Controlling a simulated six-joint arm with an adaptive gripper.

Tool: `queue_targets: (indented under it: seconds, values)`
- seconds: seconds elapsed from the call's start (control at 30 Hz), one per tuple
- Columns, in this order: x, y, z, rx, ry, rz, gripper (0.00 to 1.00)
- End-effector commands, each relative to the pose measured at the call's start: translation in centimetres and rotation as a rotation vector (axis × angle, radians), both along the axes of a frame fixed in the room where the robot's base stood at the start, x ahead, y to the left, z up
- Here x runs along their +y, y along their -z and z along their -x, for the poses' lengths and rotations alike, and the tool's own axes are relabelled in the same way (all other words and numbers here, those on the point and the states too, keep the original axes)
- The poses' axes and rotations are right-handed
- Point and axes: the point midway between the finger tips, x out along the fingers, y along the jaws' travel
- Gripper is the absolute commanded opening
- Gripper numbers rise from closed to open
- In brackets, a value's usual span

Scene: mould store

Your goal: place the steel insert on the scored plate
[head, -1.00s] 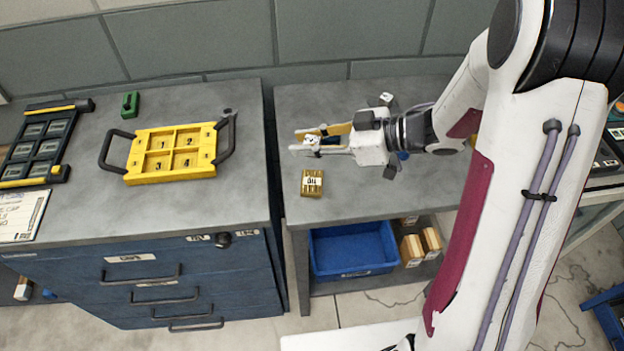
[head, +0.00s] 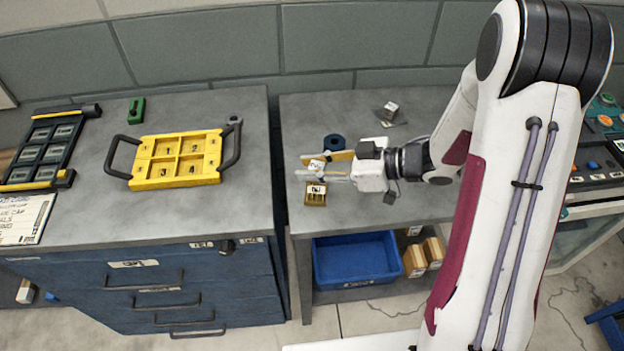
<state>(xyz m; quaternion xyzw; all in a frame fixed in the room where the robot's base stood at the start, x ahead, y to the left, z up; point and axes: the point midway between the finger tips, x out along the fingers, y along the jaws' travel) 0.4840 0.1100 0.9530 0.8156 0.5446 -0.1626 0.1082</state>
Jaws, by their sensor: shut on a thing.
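My gripper (head: 312,166) is over the left part of the right-hand grey bench, pointing left. It is shut on a small pale block with dark marks, which looks like the steel insert (head: 316,165); the fingers partly hide it. Just in front of it in the picture is a brass-coloured block (head: 315,198) with a white label, partly overlapped by the near finger. Another small grey cube (head: 391,108) is at the back of this bench, on or beside a thin dark plate (head: 393,123). I cannot tell whether this is the scored plate.
A dark blue ring (head: 334,142) lies just behind my gripper. A yellow tray with numbered compartments (head: 150,184), a black rack (head: 68,178) and a green block (head: 136,110) are on the left bench. A blue bin (head: 357,279) is below. The right bench's front is mostly clear.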

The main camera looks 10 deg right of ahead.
Motion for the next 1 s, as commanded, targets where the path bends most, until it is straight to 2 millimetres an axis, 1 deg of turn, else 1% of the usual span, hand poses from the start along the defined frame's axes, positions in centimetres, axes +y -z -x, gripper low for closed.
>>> queue_targets:
  seconds: [0.1,0.43,0.57,1.0]
  values:
    - [0.0,0.5,0.0,0.000,0.000,-0.001,0.00]
    - [0.0,0.5,-0.1,-0.001,0.000,-0.001,0.00]
    - [0.0,0.8,0.0,0.000,0.000,-0.001,0.00]
    - [0.0,4.3,0.0,0.001,-0.001,-0.001,0.00]
